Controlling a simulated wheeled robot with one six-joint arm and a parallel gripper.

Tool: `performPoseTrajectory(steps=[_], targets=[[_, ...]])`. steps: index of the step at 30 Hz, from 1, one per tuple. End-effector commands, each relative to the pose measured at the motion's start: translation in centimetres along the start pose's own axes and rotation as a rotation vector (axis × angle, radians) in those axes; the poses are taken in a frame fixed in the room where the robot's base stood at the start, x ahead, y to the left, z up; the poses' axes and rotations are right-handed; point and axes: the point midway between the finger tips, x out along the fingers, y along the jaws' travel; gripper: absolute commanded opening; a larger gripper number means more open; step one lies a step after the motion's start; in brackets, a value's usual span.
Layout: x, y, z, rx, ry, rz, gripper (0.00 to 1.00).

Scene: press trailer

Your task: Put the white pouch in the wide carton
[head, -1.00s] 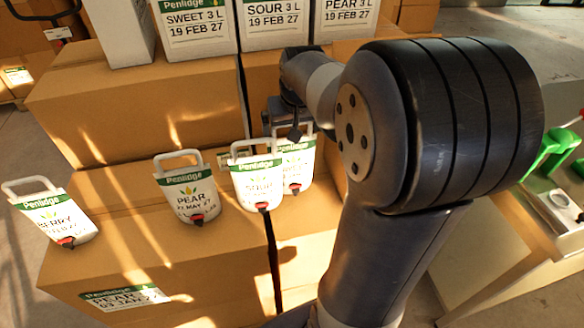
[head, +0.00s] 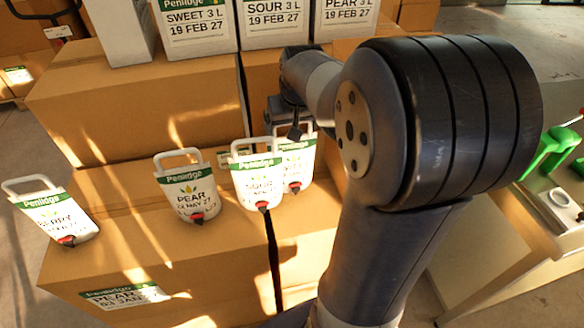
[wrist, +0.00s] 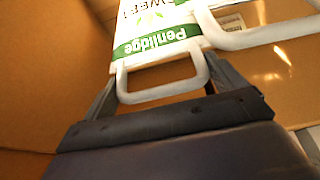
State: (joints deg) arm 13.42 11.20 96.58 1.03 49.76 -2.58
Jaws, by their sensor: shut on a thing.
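Several white spouted pouches with green Penlidge bands and loop handles show in the head view. My gripper (head: 294,130) is at the top of the rightmost pouch (head: 297,165), partly hidden by my wrist. In the wrist view my gripper (wrist: 163,88) is shut on this pouch's handle, and its label reads SWEET (wrist: 155,20). The sour pouch (head: 258,182) is just left of it and overlaps it in view. The pear pouch (head: 190,192) and the berry pouch (head: 55,218) are farther left. I cannot tell which box is the wide carton.
Large brown boxes (head: 130,115) stand behind and under the pouches. White cartons marked sweet (head: 195,28), sour (head: 278,25) and pear (head: 346,20) stand on top at the back. A bench with a green item (head: 550,150) is at the right.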

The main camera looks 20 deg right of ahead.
Motion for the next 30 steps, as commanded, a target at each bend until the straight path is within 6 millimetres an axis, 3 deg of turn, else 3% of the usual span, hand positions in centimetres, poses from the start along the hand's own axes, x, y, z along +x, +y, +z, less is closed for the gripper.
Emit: performPoseTrajectory(steps=[7,20,26,30], targets=[[-0.2,0.0,-0.2,0.000,0.007,0.000,0.20],[-1.0,0.0,-0.6,0.000,0.008,0.000,0.20],[-3.2,0.0,-1.5,0.000,0.011,0.000,0.20],[-5.8,0.0,-2.6,0.000,0.013,0.000,0.20]])
